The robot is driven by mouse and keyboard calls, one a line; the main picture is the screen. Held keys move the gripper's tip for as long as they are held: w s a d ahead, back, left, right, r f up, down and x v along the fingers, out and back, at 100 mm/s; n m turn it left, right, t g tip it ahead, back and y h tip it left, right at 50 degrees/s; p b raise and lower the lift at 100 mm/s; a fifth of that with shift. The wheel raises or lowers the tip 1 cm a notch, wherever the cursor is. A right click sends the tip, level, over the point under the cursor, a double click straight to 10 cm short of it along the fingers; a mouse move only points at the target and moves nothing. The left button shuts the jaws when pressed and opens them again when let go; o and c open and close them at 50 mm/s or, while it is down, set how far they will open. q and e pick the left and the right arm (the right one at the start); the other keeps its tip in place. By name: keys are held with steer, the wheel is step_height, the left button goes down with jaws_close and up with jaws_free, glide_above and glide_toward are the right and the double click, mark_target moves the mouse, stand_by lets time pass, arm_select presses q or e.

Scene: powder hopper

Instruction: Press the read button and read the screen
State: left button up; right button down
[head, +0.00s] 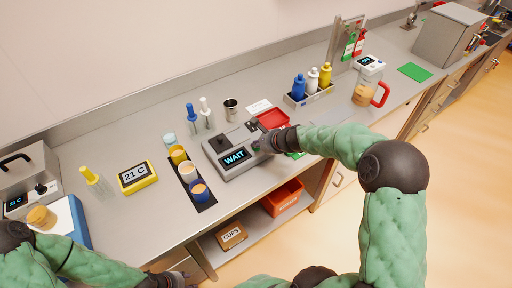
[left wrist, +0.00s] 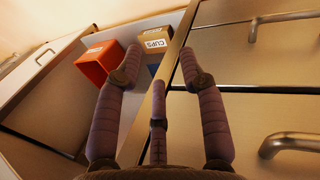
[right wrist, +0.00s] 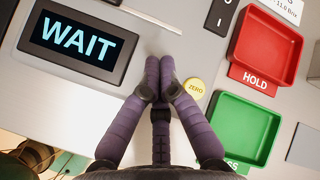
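The grey reader device (head: 225,170) stands on the bench in the head view. Its dark screen (head: 235,157) reads "WAIT" in cyan letters, which also fill the screen in the right wrist view (right wrist: 78,40). My right gripper (head: 264,142) is at the device's right side, beside the screen. In the right wrist view its fingertips (right wrist: 160,68) are together with nothing between them. A yellow ZERO button (right wrist: 194,88) is just right of the fingertips. No read button shows; the fingers cover part of the panel. My left gripper (left wrist: 158,65) has its fingers apart and empty, low before the cabinets.
A red HOLD tray (right wrist: 265,48) and a green tray (right wrist: 240,128) lie right of the device. A dark strip with several cups (head: 205,207) and a yellow "21 C" display (head: 138,177) are to its left. An orange bin (head: 283,198) sits on the shelf below.

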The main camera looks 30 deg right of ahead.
mark_target(257, 149)
stand_by(0.3)
steer(key=shift+r+p, duration=0.65)
steer(key=shift+r, duration=0.1)
steer(key=shift+r+p, duration=2.15)
steer(key=shift+r, duration=0.4)
steer(key=shift+f, duration=0.1)
